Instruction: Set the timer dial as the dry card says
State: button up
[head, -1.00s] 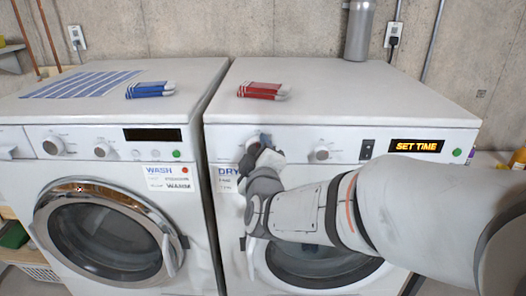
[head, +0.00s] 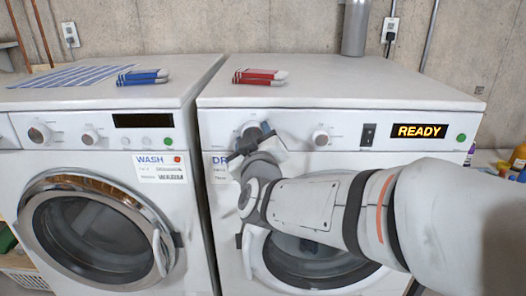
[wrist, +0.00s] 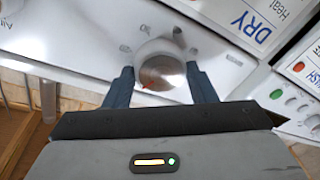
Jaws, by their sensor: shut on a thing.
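The dryer's left dial (head: 250,130) is a round white knob with printed marks around it. In the wrist view the dial (wrist: 163,72) shows a small red mark on its edge, toward the lower left. My gripper (head: 252,141) has one finger on each side of it and is shut on it; the gripper (wrist: 160,68) also shows so in the wrist view. The dry card (head: 217,168) is partly hidden by my gripper; in the wrist view it (wrist: 256,24) reads "DRY" and "Heat", cut off by the frame edge. The dryer display (head: 419,131) reads "READY".
A second knob (head: 320,137), a dark switch (head: 368,135) and a green button (head: 461,138) are on the dryer panel. The washer (head: 90,120) stands at left with a wash card (head: 160,167).

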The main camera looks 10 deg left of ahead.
jog(key=m+t+b, duration=0.1)
jog(key=m+b, duration=0.4)
jog(key=m, duration=0.1)
jog(key=m+h+b, duration=0.1)
jog(key=m+b, duration=0.3)
jog(key=m, duration=0.2)
jog(key=shift+d+t+b, duration=0.1)
jog(key=shift+t+b, duration=0.3)
jog(key=m+h+b, duration=0.1)
jog(key=m, duration=0.2)
jog(key=m+b, duration=0.2)
jog(key=m, duration=0.1)
jog(key=shift+m+h, duration=0.3)
jog(key=shift+h, duration=0.1)
jog(key=m+h+b, duration=0.1)
jog(key=m+b, duration=0.1)
jog(key=m, duration=0.3)
jog(key=shift+m, duration=0.6)
jog(key=o, duration=0.8)
jog(key=shift+f, duration=0.1)
jog(key=shift+o, duration=0.8)
jog(key=shift+f, duration=0.1)
